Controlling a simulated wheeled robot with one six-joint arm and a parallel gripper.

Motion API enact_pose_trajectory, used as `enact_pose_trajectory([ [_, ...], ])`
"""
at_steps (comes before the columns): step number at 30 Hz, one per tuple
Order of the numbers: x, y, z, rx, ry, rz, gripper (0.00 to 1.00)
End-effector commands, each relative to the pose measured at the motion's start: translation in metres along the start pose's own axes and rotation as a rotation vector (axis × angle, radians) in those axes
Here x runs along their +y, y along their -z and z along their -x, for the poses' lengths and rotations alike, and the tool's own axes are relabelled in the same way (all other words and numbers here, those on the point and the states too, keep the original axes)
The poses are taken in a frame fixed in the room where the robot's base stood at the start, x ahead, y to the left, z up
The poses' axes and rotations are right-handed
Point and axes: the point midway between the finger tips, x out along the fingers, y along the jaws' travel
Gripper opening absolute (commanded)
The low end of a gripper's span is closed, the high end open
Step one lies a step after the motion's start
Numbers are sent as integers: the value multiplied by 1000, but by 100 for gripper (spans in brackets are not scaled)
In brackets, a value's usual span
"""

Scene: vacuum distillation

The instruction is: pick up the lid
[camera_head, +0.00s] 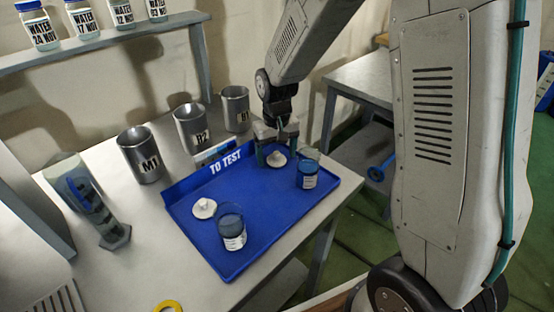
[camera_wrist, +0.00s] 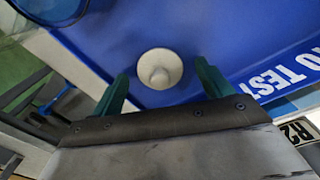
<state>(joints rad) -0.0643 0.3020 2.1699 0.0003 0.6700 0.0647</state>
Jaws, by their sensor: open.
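Two pale round lids with a small knob sit on the blue tray (camera_head: 255,260). The far lid (camera_head: 277,159) lies just below my gripper (camera_head: 276,148); in the wrist view the same lid (camera_wrist: 160,69) is ahead of and between the two green fingers of my gripper (camera_wrist: 158,85). The fingers are apart and nothing is between their tips that I can see held.
Metal cups M1 (camera_head: 142,155), R2 (camera_head: 191,128) and R1 (camera_head: 236,108) stand behind the tray. A cylinder (camera_head: 90,205) stands left.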

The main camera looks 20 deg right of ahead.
Motion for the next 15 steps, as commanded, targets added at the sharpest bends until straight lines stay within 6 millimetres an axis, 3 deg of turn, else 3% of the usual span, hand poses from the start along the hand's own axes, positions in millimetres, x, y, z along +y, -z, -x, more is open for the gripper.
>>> enact_pose_trajectory([
  [7, 0, 0, -2, 1, 0, 1, 78],
  [12, 0, 0, -2, 1, 0, 1, 31],
  [15, 0, 0, -2, 1, 0, 1, 30],
])
